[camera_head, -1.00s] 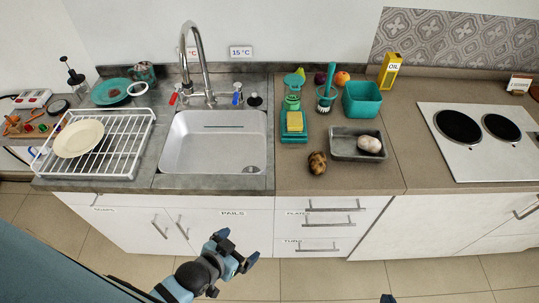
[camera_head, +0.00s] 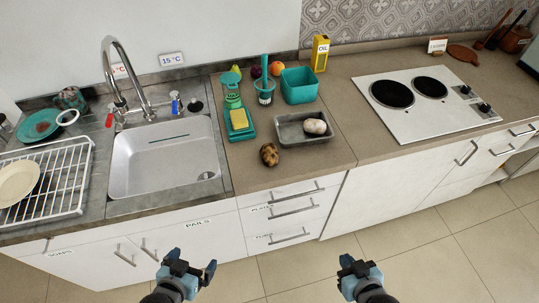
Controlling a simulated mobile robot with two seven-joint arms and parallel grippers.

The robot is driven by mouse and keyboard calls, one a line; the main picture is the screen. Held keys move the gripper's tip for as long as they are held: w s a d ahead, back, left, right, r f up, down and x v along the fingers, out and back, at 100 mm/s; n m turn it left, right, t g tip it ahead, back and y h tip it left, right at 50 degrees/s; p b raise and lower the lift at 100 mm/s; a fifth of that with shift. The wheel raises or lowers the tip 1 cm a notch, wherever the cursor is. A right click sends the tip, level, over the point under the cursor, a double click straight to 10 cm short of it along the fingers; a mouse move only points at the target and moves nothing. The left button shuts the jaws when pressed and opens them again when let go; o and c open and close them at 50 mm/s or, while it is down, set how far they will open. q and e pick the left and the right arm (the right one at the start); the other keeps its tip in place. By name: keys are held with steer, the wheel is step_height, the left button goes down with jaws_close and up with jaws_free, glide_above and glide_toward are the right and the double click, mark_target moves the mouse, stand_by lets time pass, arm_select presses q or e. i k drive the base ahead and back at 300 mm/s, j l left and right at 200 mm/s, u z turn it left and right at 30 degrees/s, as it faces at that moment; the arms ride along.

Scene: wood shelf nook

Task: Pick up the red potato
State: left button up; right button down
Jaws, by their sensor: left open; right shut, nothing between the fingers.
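A dark brown, mottled potato (camera_head: 269,154) lies on the counter near its front edge, in front of the grey tray. A pale, pinkish-white potato-like item (camera_head: 315,126) lies in the grey metal tray (camera_head: 288,135). I cannot tell for sure which of them is the red potato. My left gripper (camera_head: 192,266) is open and empty, low in front of the cabinets, left of the drawers. My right gripper (camera_head: 352,264) is shut and empty, low in front of the cabinets to the right. Both are well apart from the counter items.
The sink (camera_head: 165,160) and dish rack (camera_head: 60,180) are left, the hob (camera_head: 425,100) right. Drawer handles (camera_head: 293,207) stick out.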

mark_target(268, 153)
steer(key=i+l, duration=0.1)
steer(key=l, duration=0.85)
steer(key=i+l, duration=0.1)
steer(key=l, duration=0.85)
steer(key=u, duration=0.05)
